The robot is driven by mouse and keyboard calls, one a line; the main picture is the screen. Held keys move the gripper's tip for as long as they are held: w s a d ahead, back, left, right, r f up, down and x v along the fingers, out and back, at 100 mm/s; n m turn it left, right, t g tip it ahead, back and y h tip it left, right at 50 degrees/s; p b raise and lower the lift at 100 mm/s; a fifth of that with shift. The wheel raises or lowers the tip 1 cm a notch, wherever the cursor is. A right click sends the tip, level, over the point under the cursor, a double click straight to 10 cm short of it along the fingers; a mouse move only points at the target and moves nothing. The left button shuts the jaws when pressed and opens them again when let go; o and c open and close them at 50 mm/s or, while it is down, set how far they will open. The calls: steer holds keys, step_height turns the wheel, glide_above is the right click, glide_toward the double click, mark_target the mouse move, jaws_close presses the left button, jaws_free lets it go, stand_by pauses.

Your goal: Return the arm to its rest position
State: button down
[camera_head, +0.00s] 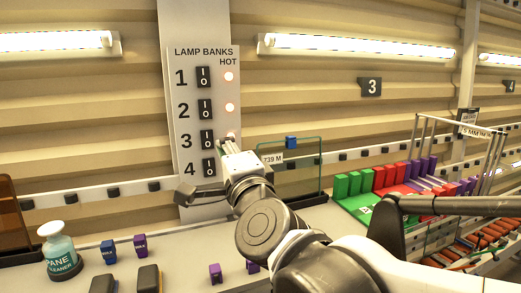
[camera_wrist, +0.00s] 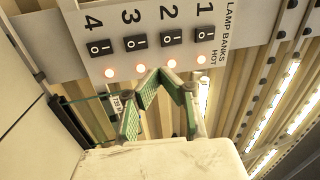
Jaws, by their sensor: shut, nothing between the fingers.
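My gripper (camera_head: 226,146) is in front of the lower part of the white LAMP BANKS panel (camera_head: 180,62), close to switch 3 (camera_head: 206,139) and switch 4 (camera_head: 208,167). In the wrist view my gripper's fingers (camera_wrist: 165,72) meet at their tips with nothing between them, below the row of switches. The arm is stretched out over the bench toward the panel. The wrist view shows an orange lamp glowing beside each switch on the panel (camera_wrist: 68,20). In the head view the gripper hides the lamp of bank 4. I cannot tell whether the fingertips touch the panel.
A glass pane (camera_head: 300,180) with a blue clip stands just right of my gripper. A rack of green, red and purple blocks (camera_head: 375,180) is further right. A cleaner bottle (camera_head: 58,250) and small blue and purple blocks stand at the left front of the bench.

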steer(key=s+d+f+n+g+h+b, duration=0.2)
steer(key=s+d+f+n+g+h, duration=0.1)
steer(key=d+f, duration=0.7)
steer(key=s+d+f+n+g+h+b, duration=0.3)
steer(key=s+d+f, duration=0.4)
steer(key=d+f, duration=0.4)
steer(key=s+d+f+n+g+h+b, duration=0.2)
steer(key=s+d+f+n+g, duration=0.2)
steer(key=d+f, duration=0.6)
step_height(320, 180, down, 3)
steer(key=shift+s+d+r+n+h+b, duration=0.2)
steer(key=shift+s+d+n+h+b, duration=0.2)
steer(key=shift+n, duration=0.4)
